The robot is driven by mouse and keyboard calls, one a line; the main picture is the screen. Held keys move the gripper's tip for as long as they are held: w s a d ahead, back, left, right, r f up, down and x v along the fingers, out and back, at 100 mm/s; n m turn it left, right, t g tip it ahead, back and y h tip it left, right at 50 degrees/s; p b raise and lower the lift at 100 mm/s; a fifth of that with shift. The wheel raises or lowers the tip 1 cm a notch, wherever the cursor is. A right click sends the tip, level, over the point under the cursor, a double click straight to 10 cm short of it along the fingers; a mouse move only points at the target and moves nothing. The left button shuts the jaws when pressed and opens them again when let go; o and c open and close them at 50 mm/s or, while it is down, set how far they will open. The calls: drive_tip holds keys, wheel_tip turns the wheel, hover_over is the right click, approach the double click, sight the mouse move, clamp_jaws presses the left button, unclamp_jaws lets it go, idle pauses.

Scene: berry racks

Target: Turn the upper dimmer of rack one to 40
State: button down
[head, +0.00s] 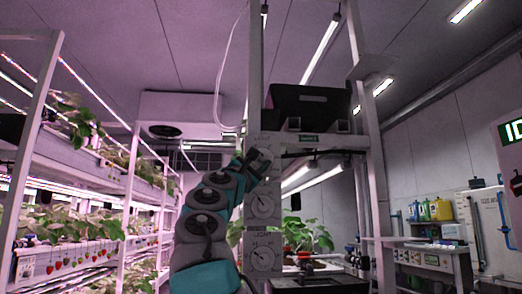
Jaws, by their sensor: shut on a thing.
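A white post (256,60) carries a column of grey dial plates. My gripper (260,163) reaches up from below left to the topmost plate (266,139). Its dark jaws are shut on the knob there, which they mostly hide. I cannot read that dial's setting. Below it a second dial (263,206) with a round pale knob is in clear view, and a third dial (264,257) sits lower on the same post.
A dark crate (311,101) sits on a high shelf right of the post. Plants (305,236) stand on a lower shelf behind. A plant rack (70,165) fills the left. A bench with bottles (433,209) stands at the right.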

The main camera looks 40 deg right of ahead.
drive_tip(key=shift+w+a+r+m+g+p, duration=0.1)
drive_tip(key=shift+r+m+g+p, duration=0.1)
drive_tip(key=shift+m+g+p, duration=0.35)
drive_tip(key=shift+a+r+m+g+p, duration=0.1)
drive_tip(key=shift+r+m+g+p, duration=0.05)
drive_tip(key=shift+m+g+p, duration=0.35)
drive_tip(key=shift+d+f+m+g+y, duration=0.1)
drive_tip(key=shift+m+g+y, duration=0.15)
drive_tip(key=shift+m+y, duration=0.1)
drive_tip(key=shift+f+p, duration=0.1)
drive_tip(key=shift+p, duration=0.2)
drive_tip(key=c, duration=0.5)
unclamp_jaws()
drive_tip(key=shift+b+v, duration=1.05)
drive_tip(key=shift+v, duration=2.85)
